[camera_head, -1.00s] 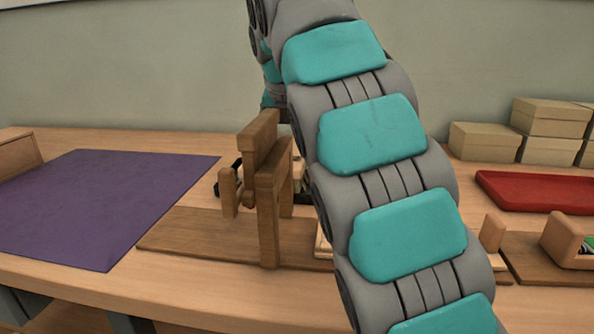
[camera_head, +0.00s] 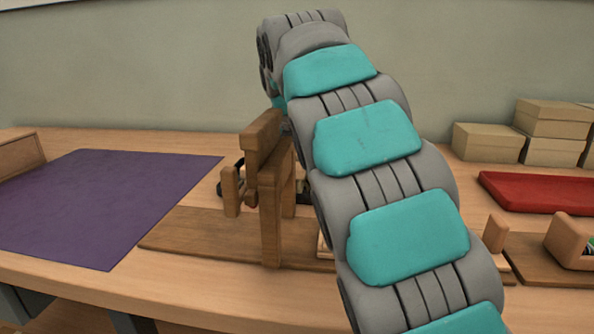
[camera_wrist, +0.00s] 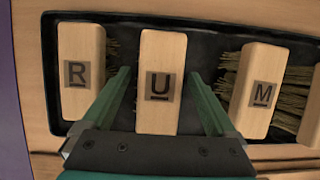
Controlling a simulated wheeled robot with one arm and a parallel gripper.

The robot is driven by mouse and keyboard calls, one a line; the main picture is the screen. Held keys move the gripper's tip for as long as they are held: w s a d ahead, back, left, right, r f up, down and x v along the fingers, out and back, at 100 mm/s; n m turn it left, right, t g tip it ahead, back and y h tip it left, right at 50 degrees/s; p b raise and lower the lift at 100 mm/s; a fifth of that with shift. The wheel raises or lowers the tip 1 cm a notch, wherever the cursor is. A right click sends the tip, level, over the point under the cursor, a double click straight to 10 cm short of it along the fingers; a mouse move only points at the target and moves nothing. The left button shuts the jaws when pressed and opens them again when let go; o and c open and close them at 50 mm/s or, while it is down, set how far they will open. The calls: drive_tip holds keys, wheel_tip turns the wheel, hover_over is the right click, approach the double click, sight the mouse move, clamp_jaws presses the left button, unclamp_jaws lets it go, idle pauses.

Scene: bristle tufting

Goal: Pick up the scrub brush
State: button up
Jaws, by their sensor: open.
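In the wrist view several wooden brush blocks lie in a black tray (camera_wrist: 215,29). They are marked R (camera_wrist: 82,45), U (camera_wrist: 162,55) and M (camera_wrist: 258,75). Bristles show beside the R and M blocks. None shows the word scrub, so I cannot tell which is the scrub brush. My gripper (camera_wrist: 158,76) is open, its two green fingers on either side of the U block, apparently with small gaps. Nothing is held. In the head view my arm and a wooden stand hide my gripper and most of the tray.
A wooden stand (camera_head: 270,215) rises on a brown board (camera_head: 200,228) close to my arm. A purple mat (camera_head: 95,205) lies left. A red tray (camera_head: 535,192), cardboard boxes (camera_head: 488,142) and a wooden holder (camera_head: 568,240) are at right.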

sight(298, 156)
drive_tip(key=shift+f, duration=0.25)
idle(0.4)
clamp_jaws()
idle(0.6)
drive_tip(key=shift+r, duration=0.1)
drive_tip(key=shift+w+r, duration=0.1)
drive_tip(key=shift+r, duration=2.7)
wheel_tip(298, 156, up, 5)
drive_tip(key=p, duration=0.5)
drive_tip(key=shift+f, duration=0.1)
